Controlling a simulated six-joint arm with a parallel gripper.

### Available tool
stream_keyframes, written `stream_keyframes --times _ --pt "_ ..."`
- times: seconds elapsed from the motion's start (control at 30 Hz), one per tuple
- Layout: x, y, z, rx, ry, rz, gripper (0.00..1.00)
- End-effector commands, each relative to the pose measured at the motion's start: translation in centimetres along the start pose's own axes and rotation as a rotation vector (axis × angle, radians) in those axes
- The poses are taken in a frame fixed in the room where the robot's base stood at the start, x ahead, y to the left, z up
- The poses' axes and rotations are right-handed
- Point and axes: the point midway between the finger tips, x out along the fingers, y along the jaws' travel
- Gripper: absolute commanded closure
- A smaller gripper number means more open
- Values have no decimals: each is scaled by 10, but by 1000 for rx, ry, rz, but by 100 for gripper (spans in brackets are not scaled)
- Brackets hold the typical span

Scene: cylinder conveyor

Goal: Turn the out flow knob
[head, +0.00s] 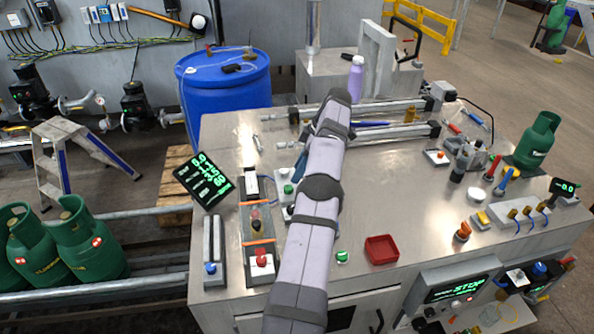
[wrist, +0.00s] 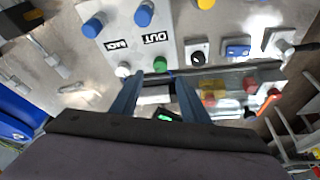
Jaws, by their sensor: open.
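In the wrist view a light panel (wrist: 185,30) carries a label reading OUT (wrist: 155,38), upside down. A blue knob (wrist: 144,14) stands above this label and a green knob (wrist: 160,64) below it. Another blue knob (wrist: 93,25) and a white knob (wrist: 123,69) are to the left. Which knob the label belongs to is not clear. My gripper (wrist: 158,80) is open, its two blue fingers apart, with the green knob showing between and just beyond the tips. In the head view my arm hides most of the panel.
In the head view a red tray (head: 381,250) lies right of my arm. A dark display (head: 202,180) and a small conveyor with a red button (head: 262,258) are to the left. A purple bottle (head: 355,80) stands behind.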

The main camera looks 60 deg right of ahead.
Motion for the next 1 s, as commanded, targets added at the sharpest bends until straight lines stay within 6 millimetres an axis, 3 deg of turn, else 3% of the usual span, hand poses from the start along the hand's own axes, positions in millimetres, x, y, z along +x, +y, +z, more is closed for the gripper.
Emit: stream_keyframes --times 0.43,0.53,0.67,0.8,0.9,1.0 --pt "8 -1 -7 -15 0 -5 59" --pt "-2 1 -30 -60 -1 22 59" --pt "-35 3 -75 -141 -1 94 59" --pt "-61 -19 -123 -214 -4 108 59" --pt "-66 -46 -139 -241 -41 81 59" --pt "-64 -62 -139 -235 -92 79 59"
